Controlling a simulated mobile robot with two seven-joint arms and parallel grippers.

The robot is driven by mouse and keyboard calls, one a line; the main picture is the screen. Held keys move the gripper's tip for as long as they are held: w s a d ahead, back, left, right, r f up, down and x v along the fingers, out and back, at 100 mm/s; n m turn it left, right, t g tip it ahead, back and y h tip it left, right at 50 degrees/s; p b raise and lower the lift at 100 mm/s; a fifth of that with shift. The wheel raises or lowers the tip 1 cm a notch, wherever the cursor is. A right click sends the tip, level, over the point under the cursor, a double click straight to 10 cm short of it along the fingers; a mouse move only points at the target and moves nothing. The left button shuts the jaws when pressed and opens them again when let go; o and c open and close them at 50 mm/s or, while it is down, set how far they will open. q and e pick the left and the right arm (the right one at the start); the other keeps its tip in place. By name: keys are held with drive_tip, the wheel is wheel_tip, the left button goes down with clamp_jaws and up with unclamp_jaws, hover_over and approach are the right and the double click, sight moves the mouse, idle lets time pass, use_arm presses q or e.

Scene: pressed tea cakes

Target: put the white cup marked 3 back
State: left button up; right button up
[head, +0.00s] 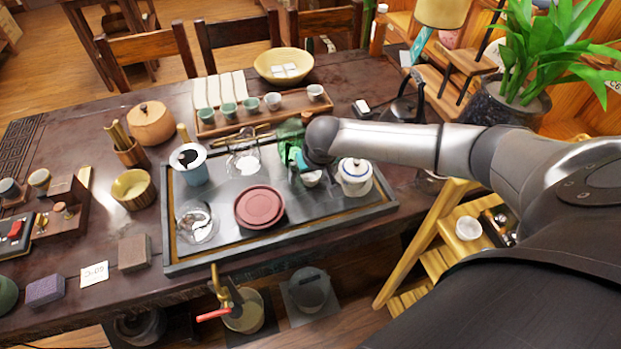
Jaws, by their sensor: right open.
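A small white cup (311,179) sits on the dark tea tray (300,231), left of a white lidded jar (355,176). No number is readable on it. My right gripper (300,162) is just above and behind this cup, with teal parts at its fingers. It is open; its own wrist hides part of the fingers, and I cannot tell whether it touches the cup. A wooden cup rack (240,123) behind holds green cups and two white cups (273,101) (315,93), with a gap between the white ones. My left gripper is not in view.
A green glass vessel (290,131) stands close behind my right gripper. A glass pitcher (246,161), a blue-white canister (189,166) and a reddish round cake (259,207) occupy the tray. A dark kettle (405,108) stands right, beyond my arm.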

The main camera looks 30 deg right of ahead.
drive_tip(key=c, duration=1.5)
